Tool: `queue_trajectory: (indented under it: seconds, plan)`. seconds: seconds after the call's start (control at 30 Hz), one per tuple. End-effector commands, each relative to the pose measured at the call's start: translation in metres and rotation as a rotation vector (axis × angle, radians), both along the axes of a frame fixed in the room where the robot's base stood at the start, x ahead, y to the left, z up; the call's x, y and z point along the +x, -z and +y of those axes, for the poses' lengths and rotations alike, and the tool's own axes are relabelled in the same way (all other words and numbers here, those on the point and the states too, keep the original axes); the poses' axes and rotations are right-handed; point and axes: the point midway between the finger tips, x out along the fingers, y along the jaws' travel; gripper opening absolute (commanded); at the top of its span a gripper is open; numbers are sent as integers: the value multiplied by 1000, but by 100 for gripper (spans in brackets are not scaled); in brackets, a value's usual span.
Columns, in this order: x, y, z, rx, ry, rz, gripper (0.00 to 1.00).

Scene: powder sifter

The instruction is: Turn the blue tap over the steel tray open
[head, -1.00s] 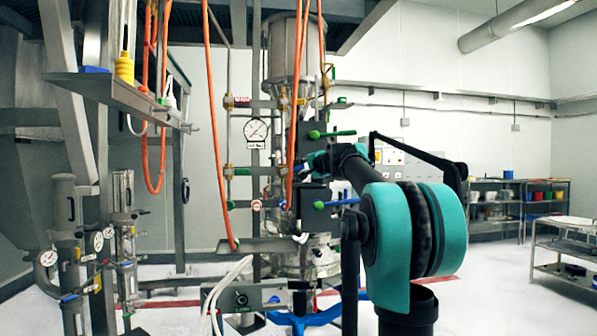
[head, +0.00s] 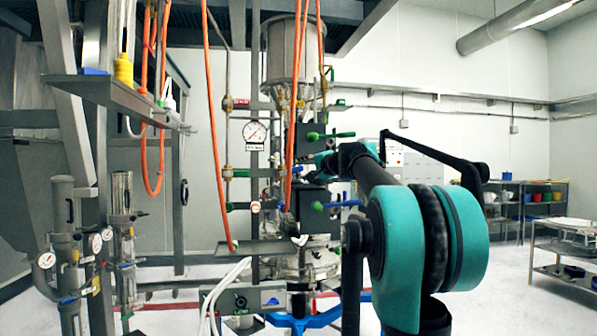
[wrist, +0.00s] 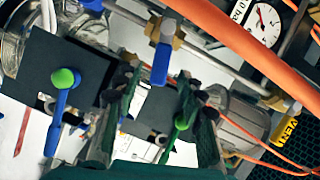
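The blue tap is a blue lever on a brass valve; in the wrist view its blue handle (wrist: 161,66) points down toward my gripper. In the head view a small blue handle (head: 283,206) shows above the steel tray (head: 262,247), partly among pipes and hoses. My gripper (wrist: 160,80) has its two dark green fingers apart, with the tip of the blue handle appearing between the fingertips. I cannot tell whether a finger touches it. In the head view my gripper is mostly hidden behind my arm and the black boxes.
An orange hose (wrist: 225,45) crosses close by in the wrist view. A blue-green knobbed lever (wrist: 63,82) on a dark plate is at left, and a green lever (wrist: 181,122) shows by the right finger. A pressure gauge (head: 255,131) and pipes crowd the head view.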

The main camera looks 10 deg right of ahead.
Motion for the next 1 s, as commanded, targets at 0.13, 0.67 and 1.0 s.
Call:
queue_trajectory:
  seconds: [0.13, 0.67, 1.0]
  plan:
    - [-30, -3, -13, 1, 2, 1, 40]
    - [-70, -7, -28, 0, -1, 0, 40]
    - [-70, -2, -37, 71, 18, 13, 14]
